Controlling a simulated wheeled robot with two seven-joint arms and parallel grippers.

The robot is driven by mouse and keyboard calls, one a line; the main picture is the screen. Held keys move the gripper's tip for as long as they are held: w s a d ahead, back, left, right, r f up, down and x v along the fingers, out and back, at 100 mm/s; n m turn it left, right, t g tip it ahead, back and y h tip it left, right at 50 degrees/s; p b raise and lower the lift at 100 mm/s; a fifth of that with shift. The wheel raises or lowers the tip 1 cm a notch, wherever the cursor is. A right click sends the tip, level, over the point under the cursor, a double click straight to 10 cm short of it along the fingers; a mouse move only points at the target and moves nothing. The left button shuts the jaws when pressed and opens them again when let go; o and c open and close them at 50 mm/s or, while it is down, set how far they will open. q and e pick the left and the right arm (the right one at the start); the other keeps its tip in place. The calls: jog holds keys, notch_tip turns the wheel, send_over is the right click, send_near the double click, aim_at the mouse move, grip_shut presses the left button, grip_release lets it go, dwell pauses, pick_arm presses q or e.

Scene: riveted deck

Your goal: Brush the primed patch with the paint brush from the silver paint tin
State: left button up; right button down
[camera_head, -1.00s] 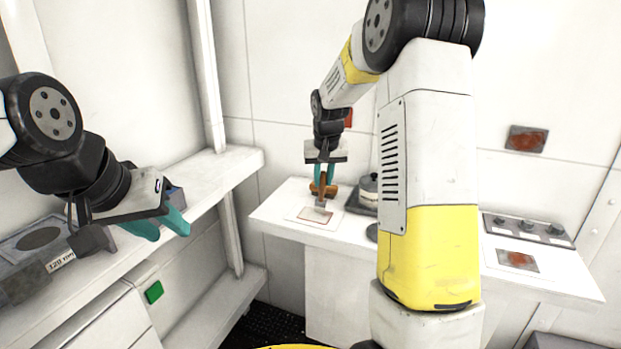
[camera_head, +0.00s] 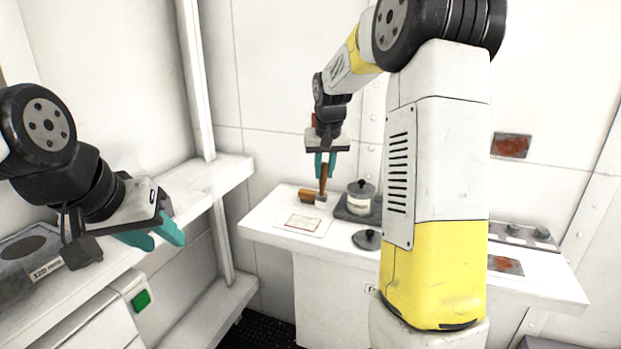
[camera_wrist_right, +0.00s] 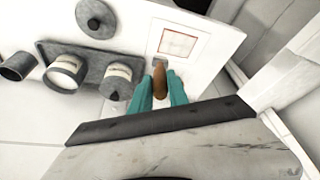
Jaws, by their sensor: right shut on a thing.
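My right gripper (camera_head: 325,165) is shut on the wooden handle of the paint brush (camera_head: 323,180). The brush hangs bristles down, behind and right of the patch; whether it touches the counter I cannot tell. In the right wrist view the brush (camera_wrist_right: 160,80) sits between the teal fingers. The patch (camera_head: 303,223) is a pale rectangle with a red outline on a white sheet; it also shows in the wrist view (camera_wrist_right: 179,43). A labelled tin (camera_head: 359,200) stands on a dark tray right of the brush. Which tin is silver I cannot tell. My left gripper (camera_head: 155,238) is open and empty.
A dark lid (camera_head: 367,239) lies on the counter in front of the tray (camera_head: 350,215). A brown block (camera_head: 307,195) lies behind the patch. A knobbed panel (camera_head: 525,234) and rusty plates (camera_head: 511,146) are at the right. A shelf (camera_head: 200,185) is near my left arm.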

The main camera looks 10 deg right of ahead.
jog(key=shift+r, duration=1.25)
